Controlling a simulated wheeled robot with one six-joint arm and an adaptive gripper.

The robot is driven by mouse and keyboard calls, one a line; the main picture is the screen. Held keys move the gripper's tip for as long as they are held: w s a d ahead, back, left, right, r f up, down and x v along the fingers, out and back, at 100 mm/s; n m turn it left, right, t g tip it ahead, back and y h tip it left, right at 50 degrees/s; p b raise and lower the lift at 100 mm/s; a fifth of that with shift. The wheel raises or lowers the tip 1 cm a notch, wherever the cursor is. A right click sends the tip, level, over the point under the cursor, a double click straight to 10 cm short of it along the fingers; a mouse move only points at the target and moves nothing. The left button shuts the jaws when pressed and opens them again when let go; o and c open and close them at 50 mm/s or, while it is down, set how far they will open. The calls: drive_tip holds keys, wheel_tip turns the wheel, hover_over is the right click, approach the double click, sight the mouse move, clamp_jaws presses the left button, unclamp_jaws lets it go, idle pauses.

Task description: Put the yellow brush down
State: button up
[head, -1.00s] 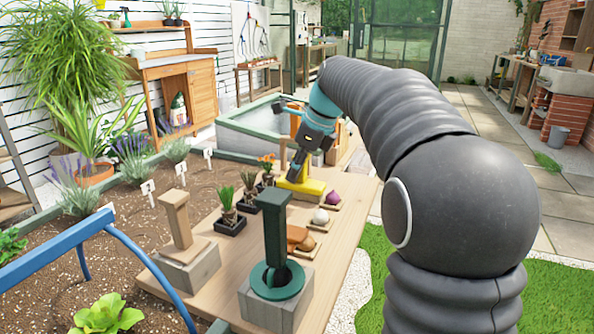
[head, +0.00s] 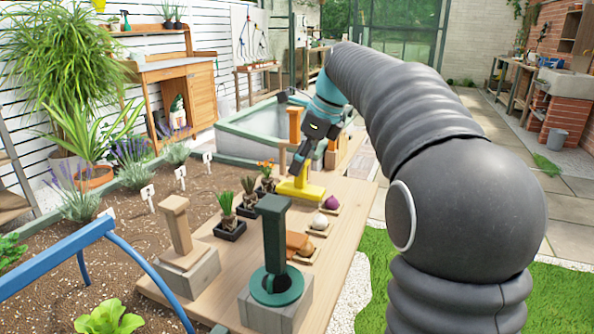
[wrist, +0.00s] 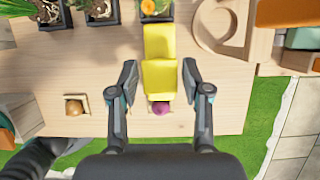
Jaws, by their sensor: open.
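The yellow brush (head: 299,189) rests on the wooden tabletop (head: 345,205), with its broad yellow base down on the board. My gripper (head: 301,163) is just above it at the far end of the table. In the wrist view, the yellow brush (wrist: 160,78) lies between the two spread fingers of my gripper (wrist: 159,74), with a gap visible on each side. The fingers are open and hold nothing. My gripper partly hides the brush's upper part in the head view.
A purple bulb (head: 331,202) sits close beside the brush. Potted plants (head: 229,223) line the left side. A dark green tool (head: 274,240) and a wooden tool (head: 178,230) stand on blocks nearer. An orange-brown post (head: 295,125) rises behind my gripper.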

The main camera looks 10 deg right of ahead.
sight(315, 190)
drive_tip(key=v, duration=0.8)
drive_tip(key=shift+r, duration=0.1)
